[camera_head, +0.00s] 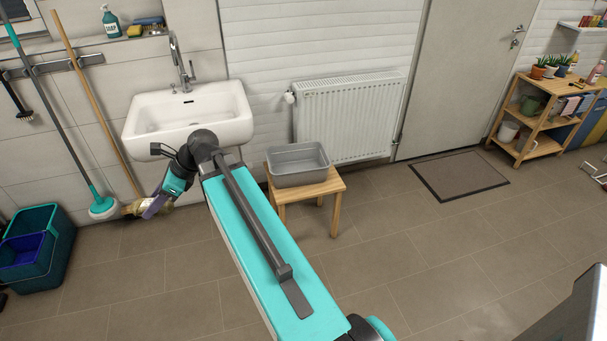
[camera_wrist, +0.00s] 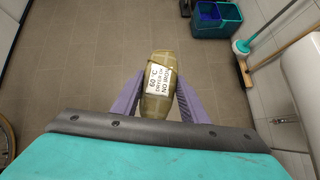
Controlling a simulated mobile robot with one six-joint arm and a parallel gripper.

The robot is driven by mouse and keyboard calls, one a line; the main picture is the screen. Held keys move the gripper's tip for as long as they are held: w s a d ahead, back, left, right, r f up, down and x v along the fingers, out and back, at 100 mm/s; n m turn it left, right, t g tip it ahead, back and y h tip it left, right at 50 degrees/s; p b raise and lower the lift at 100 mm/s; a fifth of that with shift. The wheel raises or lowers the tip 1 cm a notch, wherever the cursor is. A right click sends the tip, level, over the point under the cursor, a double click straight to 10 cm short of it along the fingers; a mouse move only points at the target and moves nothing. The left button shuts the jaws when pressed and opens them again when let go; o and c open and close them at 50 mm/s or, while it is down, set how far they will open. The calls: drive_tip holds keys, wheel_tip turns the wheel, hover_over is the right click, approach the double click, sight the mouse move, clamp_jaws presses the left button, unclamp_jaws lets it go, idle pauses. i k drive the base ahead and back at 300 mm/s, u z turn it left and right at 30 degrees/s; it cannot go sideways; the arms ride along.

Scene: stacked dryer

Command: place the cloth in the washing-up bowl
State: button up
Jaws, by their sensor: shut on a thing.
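The cloth (camera_wrist: 155,108) is an olive-khaki bundle with a white printed label, seen in the wrist view. My gripper (camera_wrist: 159,82) has its purple fingers shut on it from both sides, and the cloth is held above the floor. In the head view my gripper (camera_head: 156,204) is in front of the wall below the sink, left of the bowl; the cloth is hard to make out there. The washing-up bowl (camera_head: 298,178) is a grey rectangular tub on a small wooden stool (camera_head: 327,187). It looks empty, and it is outside the wrist view.
A white sink (camera_head: 190,115) hangs above my gripper. A broom (camera_head: 97,105), a mop (camera_head: 62,110) and teal and blue buckets (camera_head: 50,262) stand at the left. A radiator (camera_head: 350,115) is behind the stool. The tiled floor right of the stool is open, with a doormat (camera_head: 459,175).

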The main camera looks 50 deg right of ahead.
sight(297, 169)
drive_tip(key=z, duration=0.4)
drive_tip(key=i, duration=1)
